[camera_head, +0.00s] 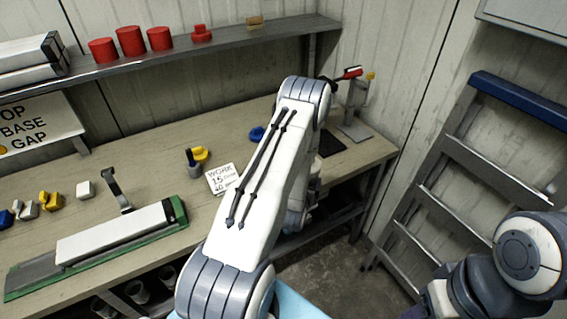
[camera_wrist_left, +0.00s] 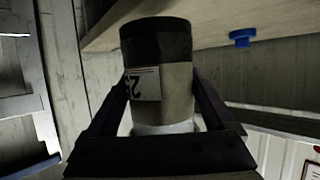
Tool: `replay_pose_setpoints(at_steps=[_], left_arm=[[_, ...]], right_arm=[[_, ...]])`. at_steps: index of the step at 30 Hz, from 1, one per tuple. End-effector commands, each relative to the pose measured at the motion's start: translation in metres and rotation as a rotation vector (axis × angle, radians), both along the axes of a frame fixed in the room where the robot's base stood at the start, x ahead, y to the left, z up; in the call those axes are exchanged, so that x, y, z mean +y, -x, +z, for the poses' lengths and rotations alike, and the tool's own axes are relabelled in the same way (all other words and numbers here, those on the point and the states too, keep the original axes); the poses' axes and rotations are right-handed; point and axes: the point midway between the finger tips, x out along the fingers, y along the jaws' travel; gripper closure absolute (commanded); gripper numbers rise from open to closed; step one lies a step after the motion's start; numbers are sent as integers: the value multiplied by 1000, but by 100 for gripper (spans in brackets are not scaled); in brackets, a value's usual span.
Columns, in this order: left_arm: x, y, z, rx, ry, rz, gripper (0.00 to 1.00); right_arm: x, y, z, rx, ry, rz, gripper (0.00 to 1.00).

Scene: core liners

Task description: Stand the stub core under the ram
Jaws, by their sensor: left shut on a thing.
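The stub core (camera_wrist_left: 178,75) is a short pale cylinder with a dark band at one end and a white label on its side. My left gripper (camera_wrist_left: 160,105) is shut on it in the left wrist view, one finger on each side. In the head view my left arm hides that gripper and the core. A small grey press (camera_head: 356,106) with a red-tipped lever stands at the bench's right end; I take it for the ram, whose lower parts are partly hidden by my arm. My right arm shows at lower right, its gripper out of view.
Red cylinders (camera_head: 131,41) stand on the shelf above. A ladder (camera_head: 455,160) leans at right.

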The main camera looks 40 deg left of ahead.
Motion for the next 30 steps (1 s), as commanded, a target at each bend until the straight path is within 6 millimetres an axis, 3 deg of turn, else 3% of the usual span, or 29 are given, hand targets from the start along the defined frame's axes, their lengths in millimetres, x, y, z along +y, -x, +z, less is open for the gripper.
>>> replay_pose_setpoints(at_steps=[18,30], left_arm=[[0,-1,26,-4,-2,0,62],[-2,-1,25,-4,-1,-5,62]], right_arm=[[0,0,18,0,0,0,50],[0,0,16,0,0,0,50]])
